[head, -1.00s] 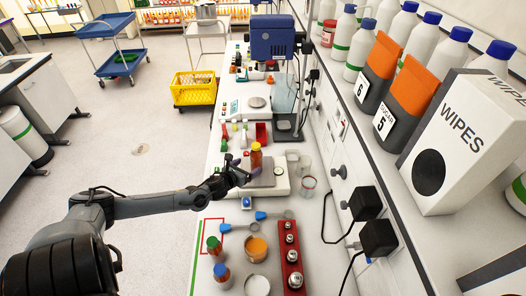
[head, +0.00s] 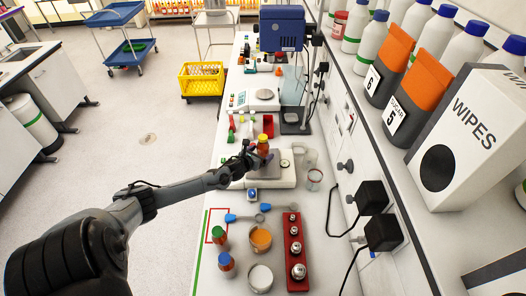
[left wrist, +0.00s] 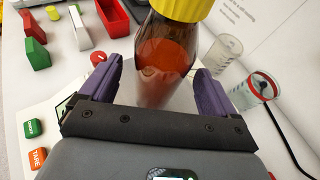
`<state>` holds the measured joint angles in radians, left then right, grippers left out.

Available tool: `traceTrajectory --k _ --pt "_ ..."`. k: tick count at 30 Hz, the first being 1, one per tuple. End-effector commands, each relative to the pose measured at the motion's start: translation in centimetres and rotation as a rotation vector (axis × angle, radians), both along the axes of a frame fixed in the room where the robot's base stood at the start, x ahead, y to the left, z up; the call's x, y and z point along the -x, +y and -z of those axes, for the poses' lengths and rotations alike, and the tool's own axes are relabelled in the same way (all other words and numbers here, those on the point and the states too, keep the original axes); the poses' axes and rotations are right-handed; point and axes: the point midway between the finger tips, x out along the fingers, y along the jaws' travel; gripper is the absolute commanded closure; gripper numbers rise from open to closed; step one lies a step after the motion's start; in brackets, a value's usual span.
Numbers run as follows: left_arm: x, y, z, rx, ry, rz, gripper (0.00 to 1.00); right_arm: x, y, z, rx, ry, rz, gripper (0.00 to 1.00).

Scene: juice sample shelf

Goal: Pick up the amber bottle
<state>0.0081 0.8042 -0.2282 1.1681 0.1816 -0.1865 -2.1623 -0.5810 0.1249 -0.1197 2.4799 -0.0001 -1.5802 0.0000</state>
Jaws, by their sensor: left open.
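The amber bottle (head: 263,147) with a yellow cap stands upright at the balance (head: 285,180) on the bench. In the left wrist view the amber bottle (left wrist: 163,62) fills the upper middle, its cap cut by the top edge. My left gripper (head: 257,157) is open at the bottle. In the left wrist view its two purple fingers (left wrist: 158,82) are on either side of the bottle's lower body, with a visible gap at each side. The bottle's base is partly hidden by the gripper. My right gripper is not in view.
Clear beakers (head: 314,179) stand just right of the balance. Nearer are a red weight block (head: 296,262), a cup of orange liquid (head: 260,239) and two small capped bottles (head: 219,238). Red and green items lie behind the amber bottle. A shelf wall bounds the bench on the right.

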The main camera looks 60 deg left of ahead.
Motion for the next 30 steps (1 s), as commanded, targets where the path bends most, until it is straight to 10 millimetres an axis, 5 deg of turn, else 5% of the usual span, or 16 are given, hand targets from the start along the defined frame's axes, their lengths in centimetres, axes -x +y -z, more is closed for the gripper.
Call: traceTrajectory --k 17,30 --pt "-2.0 0.9 0.9 0.000 0.000 0.001 0.10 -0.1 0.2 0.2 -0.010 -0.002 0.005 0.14" --pt "-2.0 1.0 0.9 -0.001 0.000 0.000 0.75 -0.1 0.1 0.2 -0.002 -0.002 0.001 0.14"
